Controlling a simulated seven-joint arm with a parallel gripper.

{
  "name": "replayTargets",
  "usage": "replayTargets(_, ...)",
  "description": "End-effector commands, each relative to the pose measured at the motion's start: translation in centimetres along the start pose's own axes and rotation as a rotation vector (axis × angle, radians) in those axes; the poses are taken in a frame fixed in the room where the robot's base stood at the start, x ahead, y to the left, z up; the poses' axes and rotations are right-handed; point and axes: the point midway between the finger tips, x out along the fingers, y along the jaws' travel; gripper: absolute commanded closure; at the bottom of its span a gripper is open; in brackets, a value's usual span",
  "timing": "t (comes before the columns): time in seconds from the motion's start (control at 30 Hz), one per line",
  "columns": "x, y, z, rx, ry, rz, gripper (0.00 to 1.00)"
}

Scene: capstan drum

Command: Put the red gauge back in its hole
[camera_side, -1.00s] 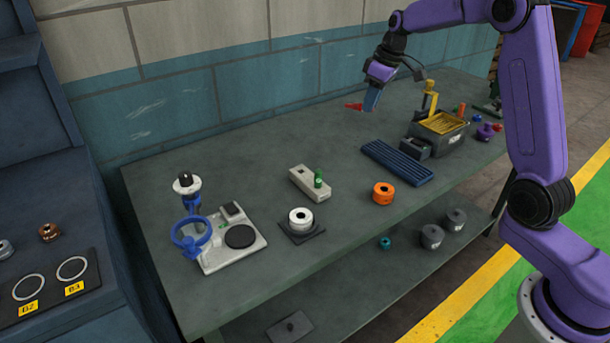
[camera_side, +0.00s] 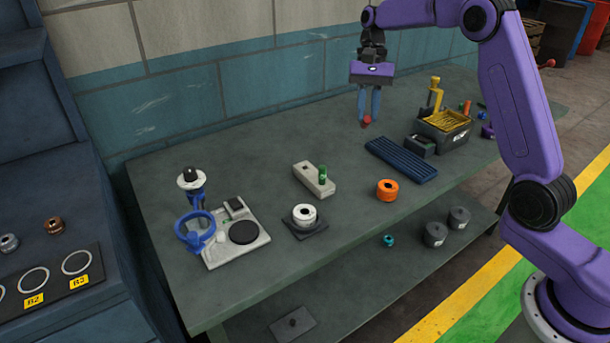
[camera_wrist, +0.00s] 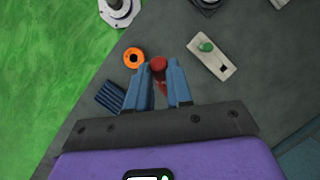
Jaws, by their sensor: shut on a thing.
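My gripper (camera_side: 368,118) is shut on the red gauge (camera_side: 367,121) and holds it above the table, toward the back. In the wrist view the red gauge (camera_wrist: 158,64) shows between the two blue fingers (camera_wrist: 158,72). The gauge's lower end points down in the side view; part of it is hidden by the fingers. A beige block (camera_side: 308,175) lies mid-table with a green gauge (camera_side: 322,174) standing in it near one end. In the wrist view the block (camera_wrist: 220,62) shows a small dark hole beside the green gauge (camera_wrist: 206,46).
An orange ring (camera_side: 387,190) and a dark blue ribbed rack (camera_side: 401,160) lie right of the block. A white ring (camera_side: 304,214) on a dark plate stands in front. A black bin (camera_side: 444,132) is at the back right, and a fixture with a blue ring (camera_side: 196,231) at left.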

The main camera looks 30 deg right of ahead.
Motion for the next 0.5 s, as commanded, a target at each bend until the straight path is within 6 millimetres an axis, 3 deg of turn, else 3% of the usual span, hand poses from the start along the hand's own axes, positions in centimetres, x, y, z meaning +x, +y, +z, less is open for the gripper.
replayTargets(0.2, 0.5, -0.7, 2.1, 0.430, -0.225, -0.211, 1.00)
replayTargets(0.5, 0.5, -1.8, 4.1, 0.821, -0.436, -0.544, 1.00)
